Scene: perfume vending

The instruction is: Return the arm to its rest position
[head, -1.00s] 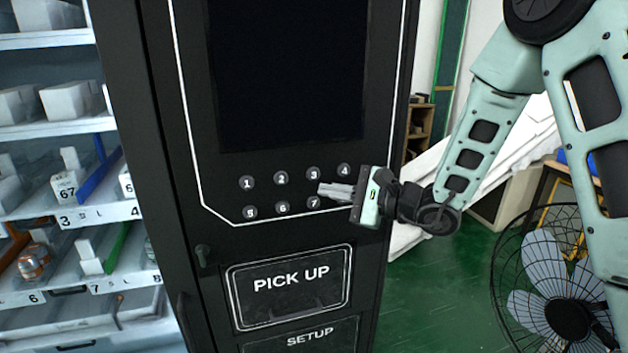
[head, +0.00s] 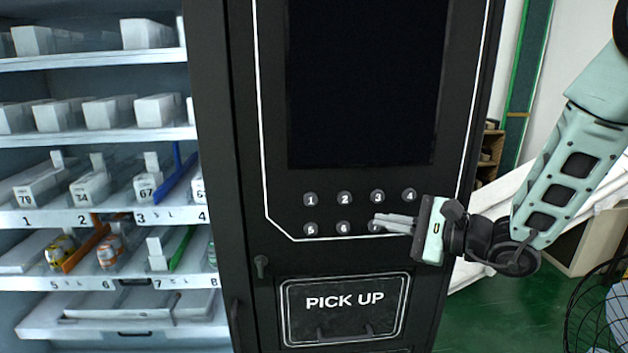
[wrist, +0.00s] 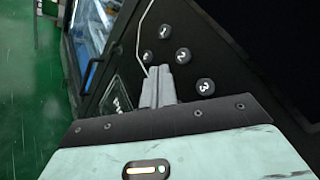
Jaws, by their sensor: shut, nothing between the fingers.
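My gripper (head: 378,222) is shut and empty in the head view. It points left in front of the vending machine's keypad, and its fingers cover most of button 7 (head: 376,227). Button 8 is hidden behind the gripper. I cannot tell whether the fingertips touch the panel. In the wrist view the closed fingers (wrist: 165,80) point at the dark panel, with buttons 1, 2 and 3 (wrist: 205,86) beside and beyond them. My arm reaches in from the right of the head view.
The black vending machine (head: 465,60) has a dark screen (head: 365,80) above the keypad and a PICK UP flap (head: 345,310) below. Shelves of boxes (head: 110,112) stand at the left. A fan (head: 610,310) stands at the lower right. Green floor (head: 500,310) shows right of the machine.

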